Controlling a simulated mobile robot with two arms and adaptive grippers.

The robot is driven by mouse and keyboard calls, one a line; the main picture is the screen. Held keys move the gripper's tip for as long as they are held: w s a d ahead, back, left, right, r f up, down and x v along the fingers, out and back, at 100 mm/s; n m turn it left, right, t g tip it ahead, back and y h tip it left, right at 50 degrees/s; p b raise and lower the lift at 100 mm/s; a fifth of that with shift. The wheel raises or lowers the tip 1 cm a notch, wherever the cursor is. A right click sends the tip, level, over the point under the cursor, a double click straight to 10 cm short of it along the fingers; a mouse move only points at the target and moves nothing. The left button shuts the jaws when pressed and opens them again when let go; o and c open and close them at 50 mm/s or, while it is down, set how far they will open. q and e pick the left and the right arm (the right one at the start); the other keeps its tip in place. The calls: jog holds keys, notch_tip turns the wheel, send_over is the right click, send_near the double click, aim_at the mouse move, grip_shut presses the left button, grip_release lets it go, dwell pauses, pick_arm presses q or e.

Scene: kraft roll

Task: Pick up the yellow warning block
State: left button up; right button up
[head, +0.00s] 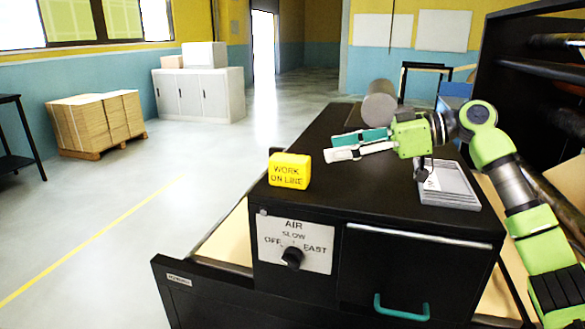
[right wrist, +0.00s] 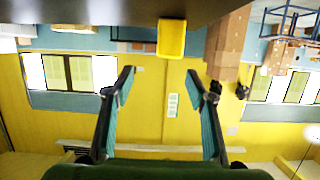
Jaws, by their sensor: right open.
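The yellow warning block (head: 289,171) stands on the front left corner of the black cabinet top (head: 345,205) in the head view, with "WORK ON LINE" on its face. My right gripper (head: 328,150) is level with the top, to the right of the block and pointing left toward it. Its fingers are open and empty, with a gap between them and the block. In the right wrist view the block (right wrist: 171,38) appears at the top, beyond the open fingertips (right wrist: 160,72). My left gripper is out of view.
A stack of grey plates or papers (head: 447,187) lies on the cabinet top under my right arm. A grey roll (head: 380,102) is behind the gripper. The cabinet front has an air knob (head: 292,257) and a teal handle (head: 402,308). The top's middle is clear.

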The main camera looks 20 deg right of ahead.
aim_at(293, 157)
jog(key=x, duration=0.4)
jog(key=s+x, duration=0.1)
jog(key=shift+w+a+r, duration=0.1)
jog(key=shift+w+a, duration=0.15)
jog(key=shift+a, duration=0.45)
jog(key=shift+w, duration=0.25)
jog(key=shift+w+a+f, duration=0.15)
jog(key=shift+a+f, duration=0.15)
jog(key=shift+f, duration=0.1)
jog(key=x, duration=0.4)
jog(key=shift+s+a, duration=0.25)
jog(key=shift+a, duration=0.05)
jog(key=shift+w+a, duration=0.1)
jog(key=shift+w, duration=0.05)
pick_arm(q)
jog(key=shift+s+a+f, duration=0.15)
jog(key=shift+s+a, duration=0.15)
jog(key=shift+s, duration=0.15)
pick_arm(e)
jog(key=shift+f, duration=0.1)
jog(key=c, duration=1.2)
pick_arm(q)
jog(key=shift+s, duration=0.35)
pick_arm(e)
jog(key=shift+c, duration=0.3)
